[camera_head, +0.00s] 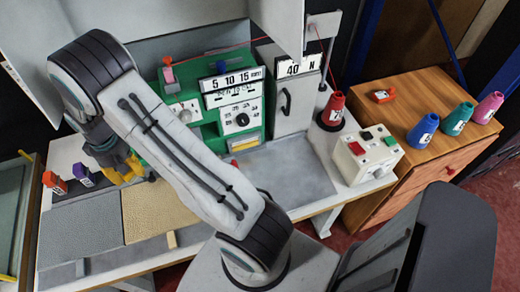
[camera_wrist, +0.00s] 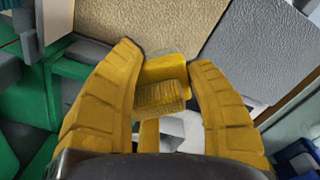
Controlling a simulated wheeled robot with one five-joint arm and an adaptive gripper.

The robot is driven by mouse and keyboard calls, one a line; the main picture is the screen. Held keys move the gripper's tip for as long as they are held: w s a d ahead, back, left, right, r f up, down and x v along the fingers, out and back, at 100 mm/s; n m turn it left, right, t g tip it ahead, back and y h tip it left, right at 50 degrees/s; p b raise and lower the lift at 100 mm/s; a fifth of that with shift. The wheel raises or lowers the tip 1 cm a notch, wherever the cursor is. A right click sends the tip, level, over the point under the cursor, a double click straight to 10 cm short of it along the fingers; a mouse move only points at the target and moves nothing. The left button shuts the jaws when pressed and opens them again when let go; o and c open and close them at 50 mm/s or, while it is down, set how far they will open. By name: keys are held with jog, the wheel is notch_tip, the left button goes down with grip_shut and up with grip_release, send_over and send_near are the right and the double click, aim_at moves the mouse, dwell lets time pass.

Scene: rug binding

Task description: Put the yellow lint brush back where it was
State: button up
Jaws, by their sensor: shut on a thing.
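My gripper (camera_head: 124,172) is above the left part of the worktable, just left of the green machine, over the back of the rug pieces. In the wrist view its yellow fingers (camera_wrist: 166,85) are shut on the yellow lint brush (camera_wrist: 165,72). The brush shows as a yellow block with a paler, bristly-looking face between the fingertips. In the head view I cannot tell the brush apart from the yellow fingers. Its former place cannot be told from these frames.
A beige rug piece (camera_head: 158,210) and a grey one (camera_head: 80,232) lie on the table. Red (camera_head: 54,182) and purple (camera_head: 84,175) labelled items stand at left. The green machine (camera_head: 222,122) is close on the right. A control box (camera_head: 366,153) and wooden cabinet (camera_head: 440,126) stand farther right.

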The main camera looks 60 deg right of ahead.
jog(key=shift+w+r, duration=0.15)
jog(key=shift+w, duration=0.15)
